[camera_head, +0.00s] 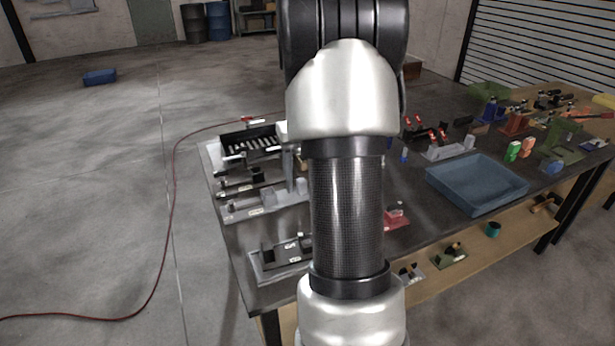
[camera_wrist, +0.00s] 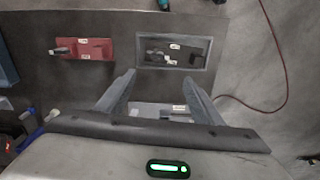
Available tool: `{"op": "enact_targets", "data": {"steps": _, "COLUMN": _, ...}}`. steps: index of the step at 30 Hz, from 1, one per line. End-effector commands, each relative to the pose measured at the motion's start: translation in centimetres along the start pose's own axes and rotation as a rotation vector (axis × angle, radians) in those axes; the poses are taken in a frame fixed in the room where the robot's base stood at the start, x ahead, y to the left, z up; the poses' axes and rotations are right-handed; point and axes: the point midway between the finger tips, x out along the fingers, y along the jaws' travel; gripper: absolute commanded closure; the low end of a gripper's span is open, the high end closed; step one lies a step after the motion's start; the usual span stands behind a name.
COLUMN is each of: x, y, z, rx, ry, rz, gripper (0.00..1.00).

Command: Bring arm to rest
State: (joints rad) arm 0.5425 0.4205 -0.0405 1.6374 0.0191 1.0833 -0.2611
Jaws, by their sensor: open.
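My gripper (camera_wrist: 161,94) shows in the wrist view with its two fingers spread wide apart and nothing between them. It is above the workbench, with a grey fixture (camera_wrist: 175,52) and a red fixture (camera_wrist: 83,48) beyond the fingertips. In the head view my arm rises through the middle of the picture and covers part of the workbench (camera_head: 410,240). The gripper itself does not show there.
A blue tray (camera_head: 476,184) sits on the right half of the bench. Grey fixtures (camera_head: 281,259) and a black rack (camera_head: 250,143) line its left side. A red hose (camera_head: 172,220) lies on the floor at left. The floor there is mostly open.

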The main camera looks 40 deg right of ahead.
Motion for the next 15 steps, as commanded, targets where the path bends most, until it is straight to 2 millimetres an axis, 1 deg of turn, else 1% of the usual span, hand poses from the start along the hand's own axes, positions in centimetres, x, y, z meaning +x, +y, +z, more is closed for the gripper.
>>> {"op": "enact_targets", "data": {"steps": 12, "x": 0.02, "y": -0.04, "z": 0.0, "rx": 0.0, "ry": 0.0, "rz": 0.0, "gripper": 0.39}}
{"op": "enact_targets", "data": {"steps": 14, "x": -0.34, "y": -0.4, "z": 0.09, "rx": -0.005, "ry": 0.005, "rz": 0.001, "gripper": 0.39}}
{"op": "enact_targets", "data": {"steps": 15, "x": -0.87, "y": -0.98, "z": 0.27, "rx": -0.012, "ry": 0.012, "rz": 0.003, "gripper": 0.39}}
